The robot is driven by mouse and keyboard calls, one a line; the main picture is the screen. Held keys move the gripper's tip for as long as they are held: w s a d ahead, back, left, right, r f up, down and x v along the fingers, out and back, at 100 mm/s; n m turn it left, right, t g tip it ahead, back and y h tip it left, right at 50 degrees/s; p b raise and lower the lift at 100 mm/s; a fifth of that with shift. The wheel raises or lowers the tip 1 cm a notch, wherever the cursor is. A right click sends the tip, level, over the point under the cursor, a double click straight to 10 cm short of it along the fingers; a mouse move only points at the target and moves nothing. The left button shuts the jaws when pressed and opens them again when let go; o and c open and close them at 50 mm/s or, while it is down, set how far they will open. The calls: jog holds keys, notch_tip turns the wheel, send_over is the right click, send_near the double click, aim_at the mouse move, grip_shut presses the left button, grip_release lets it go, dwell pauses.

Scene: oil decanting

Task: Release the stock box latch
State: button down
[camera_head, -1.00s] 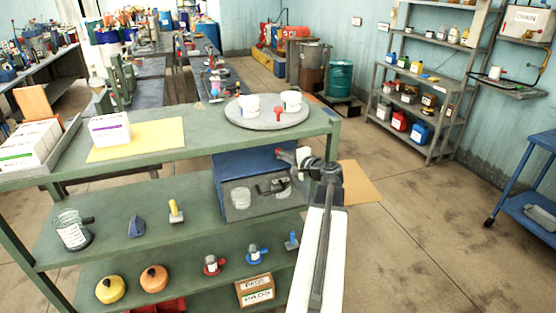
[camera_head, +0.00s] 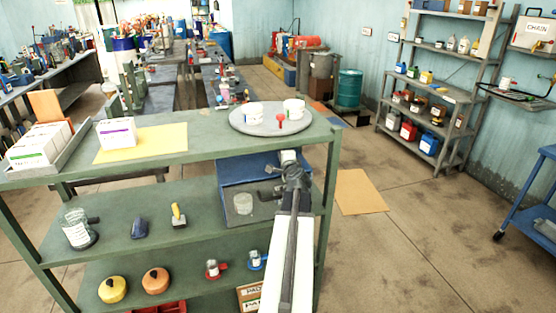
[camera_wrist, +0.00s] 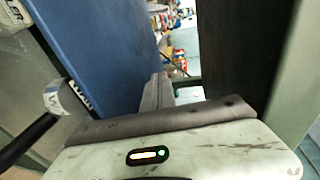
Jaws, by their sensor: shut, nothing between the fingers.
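The stock box (camera_head: 236,172) has a blue top and a grey front. It stands on the middle shelf of the green bench, at its right end. My gripper (camera_head: 288,157) is at the right part of the box, and my wrist covers that part of its front. In the wrist view my gripper (camera_wrist: 160,88) is shut and empty beside a large blue surface with partly hidden lettering. A black rod with a white tag (camera_wrist: 57,98) shows at the left there. I cannot tell whether it belongs to the latch, or whether my fingers touch anything.
The bench's right post (camera_head: 328,210) is close to my arm. A round grey tray (camera_head: 262,123) with white tubs is on the bench top. The floor to the right is open, with a tan mat (camera_head: 360,192).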

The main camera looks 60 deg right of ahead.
jog(key=shift+s+d, duration=0.25)
jog(key=shift+d, duration=0.3)
dwell(0.5)
